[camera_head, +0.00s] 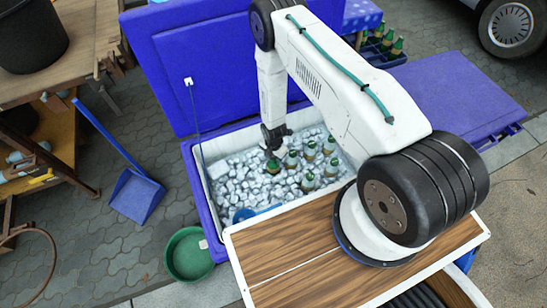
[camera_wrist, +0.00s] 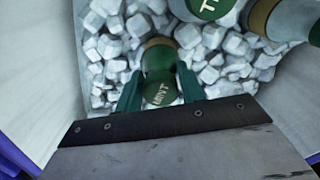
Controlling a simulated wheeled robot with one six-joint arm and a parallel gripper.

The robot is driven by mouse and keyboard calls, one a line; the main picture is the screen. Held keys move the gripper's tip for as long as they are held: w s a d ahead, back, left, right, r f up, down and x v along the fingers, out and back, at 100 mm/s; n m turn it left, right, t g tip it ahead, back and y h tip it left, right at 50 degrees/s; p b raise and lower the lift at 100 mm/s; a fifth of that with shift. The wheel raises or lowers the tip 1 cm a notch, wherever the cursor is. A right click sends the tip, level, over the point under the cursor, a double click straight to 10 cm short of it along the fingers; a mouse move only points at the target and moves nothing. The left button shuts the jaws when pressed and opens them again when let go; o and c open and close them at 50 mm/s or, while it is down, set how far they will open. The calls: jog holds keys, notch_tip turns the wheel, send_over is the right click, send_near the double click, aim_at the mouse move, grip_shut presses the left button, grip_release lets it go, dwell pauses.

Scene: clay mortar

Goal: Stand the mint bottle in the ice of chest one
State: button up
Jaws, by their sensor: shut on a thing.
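The mint bottle (camera_wrist: 160,72) has a green cap lettered MINT and stands between the two green fingers of my gripper (camera_wrist: 158,82) in the wrist view. My gripper (camera_head: 273,153) is shut on it. In the head view the bottle (camera_head: 273,166) is upright at the ice, below my gripper, near the back of the open blue chest (camera_head: 202,196). Its base is hidden, so I cannot tell how deep it sits. Ice cubes (camera_head: 240,180) fill the chest. I cannot read a chest number.
Several other green-capped bottles (camera_head: 308,182) stand in the ice to the right. A blue scoop (camera_head: 243,214) lies at the front. The raised lid (camera_head: 220,60) is behind. A wooden board (camera_head: 290,250) borders the chest's front. A closed blue chest (camera_head: 450,90) is at right.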

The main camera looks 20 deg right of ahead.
jog(key=shift+f, duration=0.5)
jog(key=o, duration=1.5)
jog(key=shift+o, duration=0.2)
jog(key=shift+r, duration=0.1)
notch_tip(320, 180, up, 27)
dwell(0.7)
dwell(0.8)
